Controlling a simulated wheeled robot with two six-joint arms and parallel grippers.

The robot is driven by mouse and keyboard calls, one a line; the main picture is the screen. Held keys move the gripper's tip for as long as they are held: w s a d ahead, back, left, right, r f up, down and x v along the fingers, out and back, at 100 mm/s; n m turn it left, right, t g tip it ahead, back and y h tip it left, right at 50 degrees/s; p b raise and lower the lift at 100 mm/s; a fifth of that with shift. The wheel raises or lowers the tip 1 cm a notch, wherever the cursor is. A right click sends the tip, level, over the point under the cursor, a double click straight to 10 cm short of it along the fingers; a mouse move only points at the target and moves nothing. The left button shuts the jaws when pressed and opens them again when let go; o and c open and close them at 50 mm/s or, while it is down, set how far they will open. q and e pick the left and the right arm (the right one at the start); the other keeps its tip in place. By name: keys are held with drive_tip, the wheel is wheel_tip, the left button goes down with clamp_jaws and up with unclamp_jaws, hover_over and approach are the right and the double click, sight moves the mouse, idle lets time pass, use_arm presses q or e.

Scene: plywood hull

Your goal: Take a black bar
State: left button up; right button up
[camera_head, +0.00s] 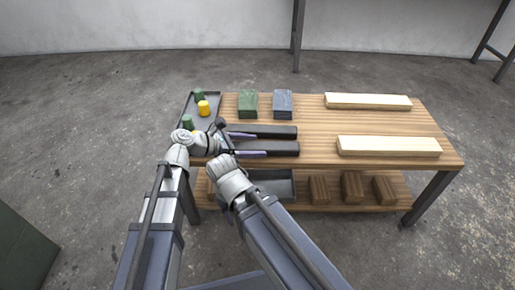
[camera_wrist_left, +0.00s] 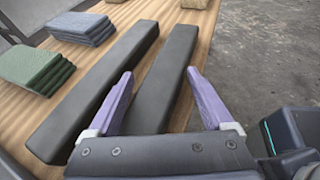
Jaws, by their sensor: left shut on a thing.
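Two black bars lie side by side near the middle of the wooden table: the far bar (camera_head: 278,131) and the near bar (camera_head: 286,148). My left gripper (camera_head: 261,146) is shut on the near bar, with one purple finger in the gap between the bars and the other on the front side. In the left wrist view the held near bar (camera_wrist_left: 179,52) runs between the fingers, and the far bar (camera_wrist_left: 88,96) is on the left, apart from it. I cannot tell whether the held bar touches the table. My right gripper is not in view.
Behind the bars stand a green stack (camera_head: 248,104) and a blue-grey stack (camera_head: 282,104). Pale planks (camera_head: 388,147) lie at the right. A grey tray (camera_head: 211,112) with a yellow piece (camera_head: 203,108) and green pieces is at the left. The lower shelf (camera_head: 335,206) holds brown blocks.

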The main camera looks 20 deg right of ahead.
sight(253, 146)
use_arm(q)
drive_tip(key=shift+s, duration=0.15)
clamp_jaws()
drive_tip(key=shift+r, duration=0.1)
idle(0.3)
wheel_tip(253, 146, up, 10)
drive_tip(key=p, duration=1)
